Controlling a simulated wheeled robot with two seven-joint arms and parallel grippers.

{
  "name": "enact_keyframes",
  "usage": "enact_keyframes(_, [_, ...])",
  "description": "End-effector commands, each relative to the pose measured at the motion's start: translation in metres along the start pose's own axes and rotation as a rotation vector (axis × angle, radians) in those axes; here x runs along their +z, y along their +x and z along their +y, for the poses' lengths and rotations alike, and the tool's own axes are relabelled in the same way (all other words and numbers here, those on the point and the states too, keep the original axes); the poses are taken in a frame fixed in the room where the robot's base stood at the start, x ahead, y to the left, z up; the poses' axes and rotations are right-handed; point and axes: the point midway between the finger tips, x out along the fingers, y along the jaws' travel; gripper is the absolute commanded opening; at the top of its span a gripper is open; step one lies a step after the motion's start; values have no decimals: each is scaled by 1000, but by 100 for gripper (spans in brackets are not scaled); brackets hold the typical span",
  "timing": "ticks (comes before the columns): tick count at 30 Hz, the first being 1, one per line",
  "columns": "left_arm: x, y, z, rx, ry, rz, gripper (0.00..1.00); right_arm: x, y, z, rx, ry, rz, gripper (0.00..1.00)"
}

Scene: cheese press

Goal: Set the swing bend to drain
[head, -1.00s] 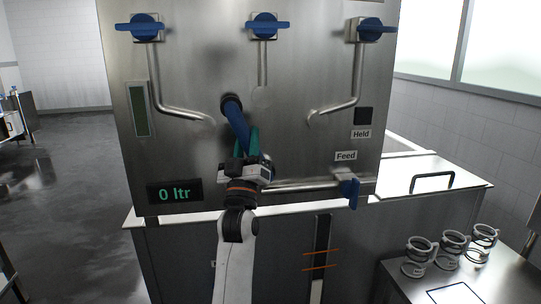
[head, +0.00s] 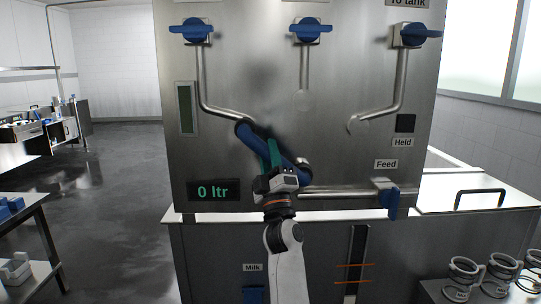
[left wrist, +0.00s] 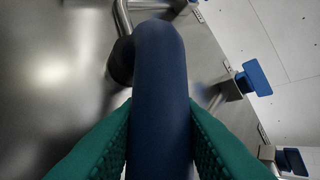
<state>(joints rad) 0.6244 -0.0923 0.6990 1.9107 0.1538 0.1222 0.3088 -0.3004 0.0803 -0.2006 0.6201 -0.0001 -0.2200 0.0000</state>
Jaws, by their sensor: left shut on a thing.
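The swing bend (head: 262,138) is a thick blue tube on the front of the steel panel. It slants up to the left from its lower right end, and its dark upper end (head: 243,128) is at the lower end of the left pipe (head: 216,109). I cannot tell whether they are fully lined up. My left gripper (head: 273,155) is shut on the bend. In the left wrist view its green fingers (left wrist: 160,135) lie on both sides of the blue tube (left wrist: 160,75). No drain label is readable. My right gripper is not in view.
The middle pipe (head: 303,75) and right pipe (head: 403,85) end free of the bend. Blue valve handles (head: 192,31) top the pipes. A blue feed handle (head: 391,203) sits low at right. A display (head: 213,191) reads 0 ltr.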

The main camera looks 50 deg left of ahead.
Motion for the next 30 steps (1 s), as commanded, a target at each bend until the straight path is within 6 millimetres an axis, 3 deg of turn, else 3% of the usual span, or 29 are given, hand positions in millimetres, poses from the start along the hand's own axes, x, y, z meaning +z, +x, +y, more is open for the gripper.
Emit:
enact_keyframes(8, [0,-1,2,3,-7,-1,0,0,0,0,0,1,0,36])
enact_keyframes(9, [0,-1,2,3,-7,-1,36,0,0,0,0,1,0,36])
enact_keyframes(12, [0,-1,2,3,-6,-1,50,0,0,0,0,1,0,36])
enact_keyframes(22, [-1,-6,2,2,-4,1,50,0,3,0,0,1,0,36])
enact_keyframes(30, [-2,-51,4,4,-6,1,50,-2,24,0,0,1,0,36])
